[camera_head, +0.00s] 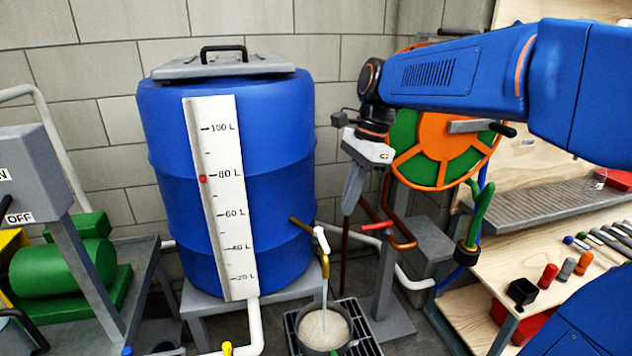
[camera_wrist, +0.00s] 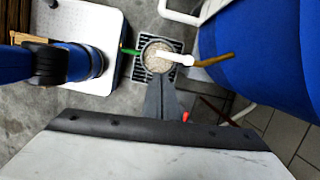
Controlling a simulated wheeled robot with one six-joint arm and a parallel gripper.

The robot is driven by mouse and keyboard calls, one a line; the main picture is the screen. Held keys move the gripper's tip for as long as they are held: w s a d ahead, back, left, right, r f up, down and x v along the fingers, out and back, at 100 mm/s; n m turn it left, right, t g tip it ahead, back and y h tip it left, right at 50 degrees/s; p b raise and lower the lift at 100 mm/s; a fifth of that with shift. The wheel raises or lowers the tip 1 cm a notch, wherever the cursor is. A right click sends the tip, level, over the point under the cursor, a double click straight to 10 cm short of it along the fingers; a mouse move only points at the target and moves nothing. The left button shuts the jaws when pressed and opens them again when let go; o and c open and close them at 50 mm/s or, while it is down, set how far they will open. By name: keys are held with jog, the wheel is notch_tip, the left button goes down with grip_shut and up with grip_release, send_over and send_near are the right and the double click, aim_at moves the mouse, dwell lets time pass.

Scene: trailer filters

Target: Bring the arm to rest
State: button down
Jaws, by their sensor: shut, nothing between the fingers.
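My arm is blue and reaches in from the right in the head view, ending in my gripper (camera_head: 348,210). The gripper hangs downward in the air, to the right of the blue barrel (camera_head: 270,150) and in front of the orange and green wheel (camera_head: 445,165). Its grey fingers are together with nothing between them. In the wrist view the shut fingers (camera_wrist: 160,95) point toward the round bucket (camera_wrist: 156,62) on the floor grate, still apart from it. The gripper appears clear of the barrel.
A brass tap with a white handle (camera_head: 321,240) sticks out from the barrel above the bucket (camera_head: 324,330); a thin pale stream falls from it. Red-handled copper pipes (camera_head: 400,240) are near the gripper. A wooden workbench (camera_head: 520,265) with small tools stands right, a green motor (camera_head: 62,265) left.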

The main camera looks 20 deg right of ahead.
jog(key=shift+s, duration=0.1)
jog(key=s+d+f+n+t+h, duration=0.1)
jog(key=s+d+f+n+t, duration=0.1)
jog(key=s+f+n, duration=0.3)
jog(key=s+d+f+n+t+h, duration=0.1)
jog(key=s+d+f+n+t, duration=0.2)
jog(key=s+n, duration=0.9)
notch_tip(320, 180, down, 4)
jog(key=shift+s+d+r+h, duration=0.25)
jog(key=shift+s+d+h, duration=0.2)
jog(key=shift+d, duration=0.1)
